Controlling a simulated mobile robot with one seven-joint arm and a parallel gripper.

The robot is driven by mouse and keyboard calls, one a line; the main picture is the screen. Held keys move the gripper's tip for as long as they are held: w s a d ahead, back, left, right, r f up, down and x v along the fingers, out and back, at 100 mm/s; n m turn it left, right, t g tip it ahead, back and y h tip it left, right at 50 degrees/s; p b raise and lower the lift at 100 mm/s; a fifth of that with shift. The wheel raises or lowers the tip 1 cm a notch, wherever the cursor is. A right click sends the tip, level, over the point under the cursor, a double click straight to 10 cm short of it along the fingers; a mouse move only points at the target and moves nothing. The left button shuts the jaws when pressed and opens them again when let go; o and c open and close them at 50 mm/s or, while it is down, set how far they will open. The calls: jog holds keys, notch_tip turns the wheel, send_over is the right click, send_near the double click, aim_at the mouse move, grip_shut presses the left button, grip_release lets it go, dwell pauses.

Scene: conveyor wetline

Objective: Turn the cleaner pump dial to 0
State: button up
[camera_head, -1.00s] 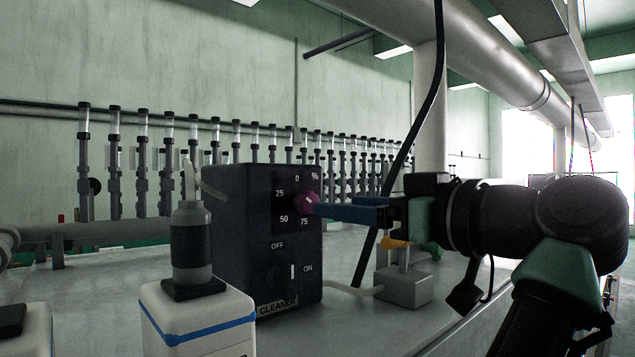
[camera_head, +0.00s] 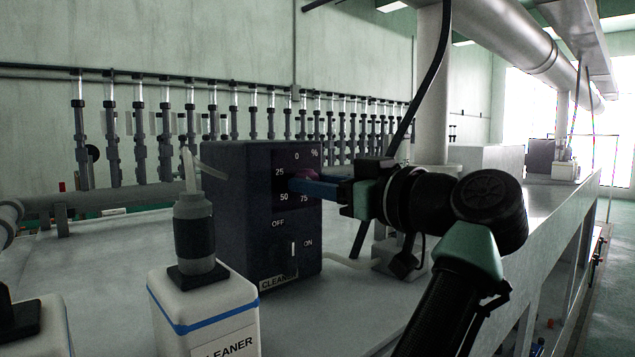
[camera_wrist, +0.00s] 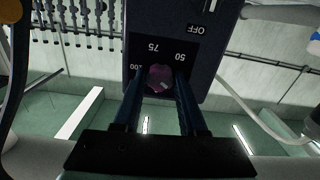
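The cleaner pump (camera_head: 240,205) is a dark box on the bench with a percent scale and an OFF/ON switch (camera_head: 292,255) below it. The cleaner pump dial (camera_wrist: 160,76) is a purple knob with a pale mark, seen in the wrist view between my fingertips. In the head view the blue fingers hide most of the dial. My gripper (camera_head: 297,184) reaches the dial from the right. In the wrist view its fingers (camera_wrist: 160,88) stand apart, one on each side of the dial; I cannot tell whether they press on it.
A white cleaner bottle (camera_head: 205,305) with a blue stripe and dark top stands in front of the pump. Another white container (camera_head: 45,330) is at lower left. A dark cable hangs behind my gripper. A row of upright tubes lines the back.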

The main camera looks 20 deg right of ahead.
grip_shut()
jog(key=shift+m, duration=0.3)
jog(key=m+b, duration=0.2)
jog(key=m, duration=0.8)
jog(key=shift+r+b, duration=0.15)
jog(key=shift+b, duration=0.25)
jog(key=shift+m, duration=0.4)
jog(key=o, duration=0.6)
grip_release()
jog(key=shift+o, duration=0.2)
